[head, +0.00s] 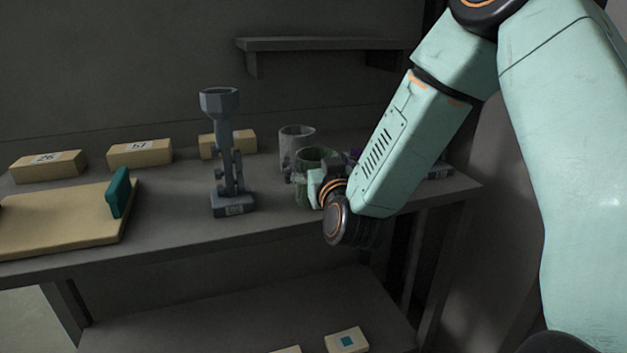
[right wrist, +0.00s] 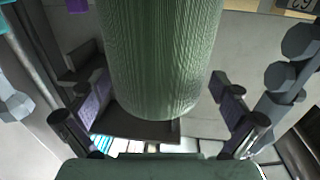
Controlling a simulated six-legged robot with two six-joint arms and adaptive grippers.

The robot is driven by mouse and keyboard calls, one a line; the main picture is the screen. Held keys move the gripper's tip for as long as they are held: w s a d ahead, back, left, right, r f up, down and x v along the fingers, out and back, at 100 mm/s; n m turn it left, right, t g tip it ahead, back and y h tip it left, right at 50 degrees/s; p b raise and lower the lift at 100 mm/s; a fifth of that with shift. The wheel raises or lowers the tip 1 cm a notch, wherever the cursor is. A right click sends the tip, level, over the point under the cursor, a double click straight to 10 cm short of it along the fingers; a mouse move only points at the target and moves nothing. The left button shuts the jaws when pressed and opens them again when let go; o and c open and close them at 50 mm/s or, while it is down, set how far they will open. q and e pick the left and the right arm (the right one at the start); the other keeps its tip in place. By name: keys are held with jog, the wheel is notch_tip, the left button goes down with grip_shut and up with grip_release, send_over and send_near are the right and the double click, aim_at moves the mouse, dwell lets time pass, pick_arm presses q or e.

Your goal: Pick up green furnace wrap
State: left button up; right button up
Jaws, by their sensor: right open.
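The green furnace wrap (head: 314,157) is a green, ribbed, upright cylinder on the shelf top, partly hidden by my right gripper (head: 308,182). In the right wrist view the wrap (right wrist: 160,50) fills the upper middle. The open fingers of my right gripper (right wrist: 162,108) stand on either side of it, with a visible gap at each pad. My left gripper is not in view.
A grey cylinder (head: 297,137) stands just behind the wrap. A dark stand with a cup top (head: 226,150) is to the left. Tan boxes (head: 140,153) and a tan board (head: 60,222) with a teal upright piece (head: 118,192) lie further left. A wall shelf (head: 320,44) hangs above.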

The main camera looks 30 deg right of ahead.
jog(key=shift+w+d+f, duration=0.1)
jog(key=shift+w+d, duration=0.3)
jog(key=shift+d, duration=0.05)
jog(key=shift+s+a+r, duration=0.2)
jog(key=shift+a, duration=0.2)
jog(key=shift+c, duration=0.6)
jog(key=shift+w+d+f, duration=0.2)
jog(key=shift+d, duration=0.05)
jog(key=c, duration=0.5)
jog(key=shift+s+a+r, duration=0.1)
jog(key=shift+s+r, duration=0.05)
jog(key=c, duration=0.4)
jog(key=shift+c, duration=0.4)
